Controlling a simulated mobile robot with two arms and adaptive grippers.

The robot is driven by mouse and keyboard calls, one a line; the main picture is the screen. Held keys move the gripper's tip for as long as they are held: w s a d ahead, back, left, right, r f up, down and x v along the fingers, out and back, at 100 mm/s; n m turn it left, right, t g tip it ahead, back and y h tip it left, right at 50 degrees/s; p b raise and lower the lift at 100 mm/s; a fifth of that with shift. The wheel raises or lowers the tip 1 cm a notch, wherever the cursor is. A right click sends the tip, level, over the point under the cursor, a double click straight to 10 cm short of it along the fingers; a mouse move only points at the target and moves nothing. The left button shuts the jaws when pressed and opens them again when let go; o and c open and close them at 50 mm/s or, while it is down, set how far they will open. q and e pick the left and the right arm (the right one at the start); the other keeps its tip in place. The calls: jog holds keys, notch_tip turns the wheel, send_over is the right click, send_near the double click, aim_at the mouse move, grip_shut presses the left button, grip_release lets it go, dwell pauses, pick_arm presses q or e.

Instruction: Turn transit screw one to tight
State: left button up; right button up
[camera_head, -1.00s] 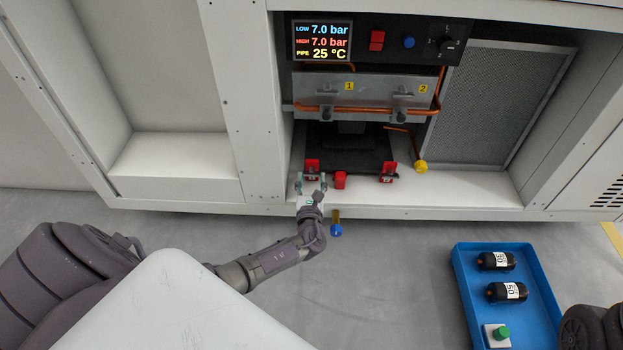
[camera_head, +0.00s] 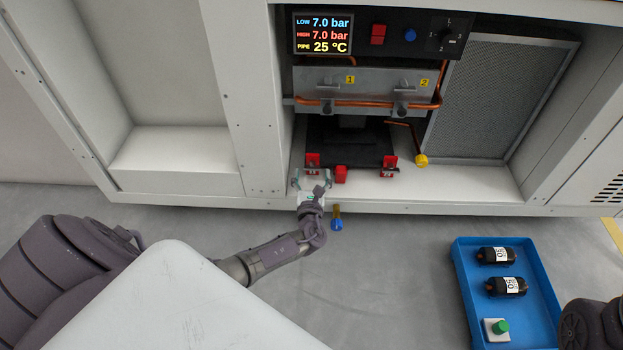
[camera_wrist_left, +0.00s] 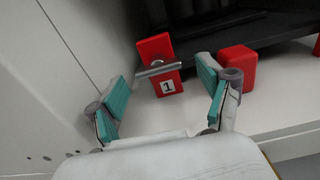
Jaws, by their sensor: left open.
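Transit screw one is a red block with a grey cross-bar handle (camera_wrist_left: 158,69) and a label "1" in the left wrist view. It stands at the front left of a black base, and in the head view the red block (camera_head: 312,160) shows just beyond my gripper. My left gripper (camera_wrist_left: 163,100) is open, its teal finger pads to either side of and short of the screw, not touching it. The left gripper also shows in the head view (camera_head: 312,178). My right gripper is not in view.
A plain red block (camera_head: 341,175) stands right of screw one, near a finger. Another red screw block (camera_head: 389,168) is at the base's right. A yellow cap (camera_head: 421,160) and blue cap (camera_head: 337,224) are nearby. A blue tray (camera_head: 463,290) lies on the floor.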

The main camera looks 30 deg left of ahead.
pick_arm(q)
jog(key=v, duration=1.1)
jog(key=shift+s+d, duration=0.25)
jog(key=shift+s, duration=0.05)
jog(key=shift+f, duration=0.1)
